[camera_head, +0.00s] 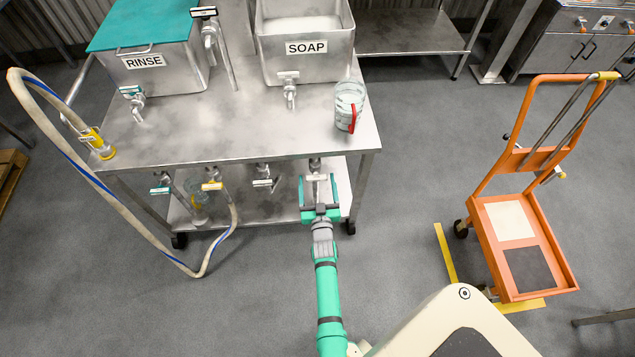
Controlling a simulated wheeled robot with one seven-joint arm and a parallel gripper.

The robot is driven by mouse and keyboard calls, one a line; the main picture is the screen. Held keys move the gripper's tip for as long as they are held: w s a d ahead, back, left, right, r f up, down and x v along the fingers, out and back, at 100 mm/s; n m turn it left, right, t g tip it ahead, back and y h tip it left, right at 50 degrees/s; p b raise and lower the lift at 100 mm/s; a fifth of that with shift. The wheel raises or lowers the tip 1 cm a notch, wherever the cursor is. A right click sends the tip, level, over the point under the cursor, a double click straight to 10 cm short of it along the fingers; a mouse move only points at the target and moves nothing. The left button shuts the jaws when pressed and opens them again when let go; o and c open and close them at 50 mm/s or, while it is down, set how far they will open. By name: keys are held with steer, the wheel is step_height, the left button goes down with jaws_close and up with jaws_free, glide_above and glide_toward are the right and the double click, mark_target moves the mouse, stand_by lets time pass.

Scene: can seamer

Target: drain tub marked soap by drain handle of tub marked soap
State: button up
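The tub marked SOAP (305,64) stands on the steel table, open at the top, with pale contents. A tap with a white handle (289,76) is on its front. Below the table edge, a drain valve with a pale handle (317,177) hangs at the right end of a row of valves; I cannot read its label. My gripper (318,182) is open under the table's front edge, one green finger on each side of this pale handle. I cannot tell whether either finger touches it.
The RINSE tub (165,70) with a green lid stands left on the table (235,135). A clear jug (348,105) with a red handle is near the right edge. A hose (100,185) loops at left. An orange cart (515,230) stands right. Floor between table and cart is clear.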

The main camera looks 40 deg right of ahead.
steer(key=c, duration=0.9)
steer(key=shift+n, duration=4.3)
steer(key=o, duration=1)
steer(key=shift+o, duration=0.2)
